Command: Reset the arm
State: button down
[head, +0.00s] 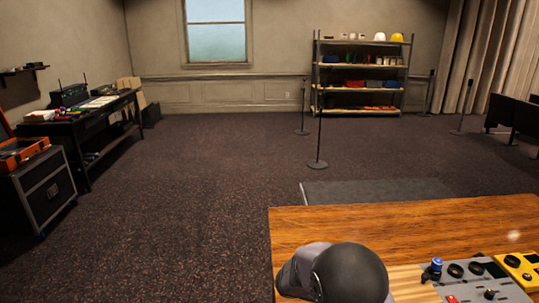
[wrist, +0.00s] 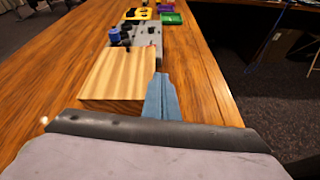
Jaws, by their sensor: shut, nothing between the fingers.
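My gripper (wrist: 160,80) shows in the wrist view as two blue-grey fingers pressed together, with nothing between them. It is over the wooden desk (wrist: 60,75), beside the right edge of a pale wooden block (wrist: 118,78). Whether it touches the block I cannot tell. In the head view, part of my arm, with a dark rounded joint, is at the near edge of the desk (head: 400,228). The fingers are not visible there.
A grey control panel (head: 482,287) with a blue-topped knob (head: 437,265) and dark knobs stands beyond the block. A yellow box (head: 520,267) is beside it. Green (wrist: 171,18) and purple (wrist: 166,7) trays lie farther along. The desk's left part is clear.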

jog(key=s+a+m+g+y+p, duration=0.1)
jog(key=s+a+m+y, duration=0.1)
jog(key=s+m+y, duration=0.3)
jog(key=s+a+m+g+y+p, duration=0.1)
jog(key=s+a+m+y, duration=0.15)
jog(key=s, duration=0.45)
jog(key=s+a+m+t+y+p, duration=0.1)
jog(key=s+a+m+y, duration=0.1)
jog(key=a+m+y, duration=0.1)
jog(key=s+a+f+m+t+y+p, duration=0.1)
jog(key=s+a+m+y, duration=0.2)
jog(key=a+m, duration=0.3)
jog(key=shift+s+a, duration=0.3)
jog(key=shift+a, duration=0.7)
